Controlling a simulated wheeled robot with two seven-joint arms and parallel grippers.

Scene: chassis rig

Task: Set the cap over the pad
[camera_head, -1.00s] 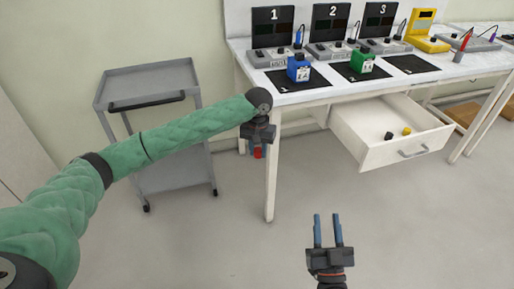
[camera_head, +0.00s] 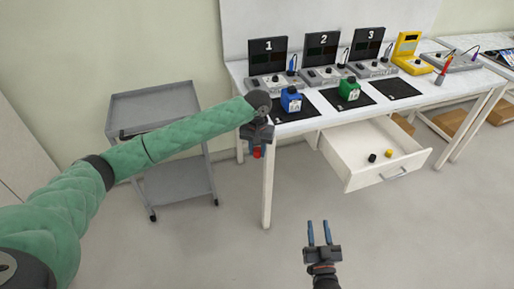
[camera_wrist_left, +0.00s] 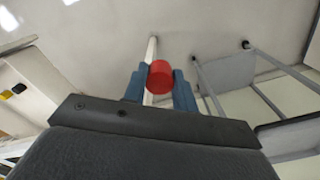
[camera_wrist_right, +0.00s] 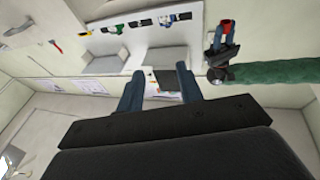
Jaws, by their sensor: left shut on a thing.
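My left gripper (camera_head: 257,150) is shut on a red cap (camera_head: 257,154), in front of the bench's near left leg. The cap also shows between its blue fingers in the left wrist view (camera_wrist_left: 160,78). Black pads lie on the bench before the numbered stations. A blue container (camera_head: 291,100) stands on the first pad (camera_head: 312,108), and a green one (camera_head: 349,89) on the second pad (camera_head: 338,99). The third pad (camera_head: 392,90) is bare. My right gripper (camera_head: 318,234) is open and empty, low in front of the bench; its spread fingers show in the right wrist view (camera_wrist_right: 158,85).
An open drawer (camera_head: 350,182) juts from the bench, holding a black piece (camera_head: 372,157) and a yellow piece (camera_head: 389,153). A grey cart (camera_head: 155,104) stands left of the bench. A yellow device (camera_head: 407,46) sits further right on the bench. The floor in front is clear.

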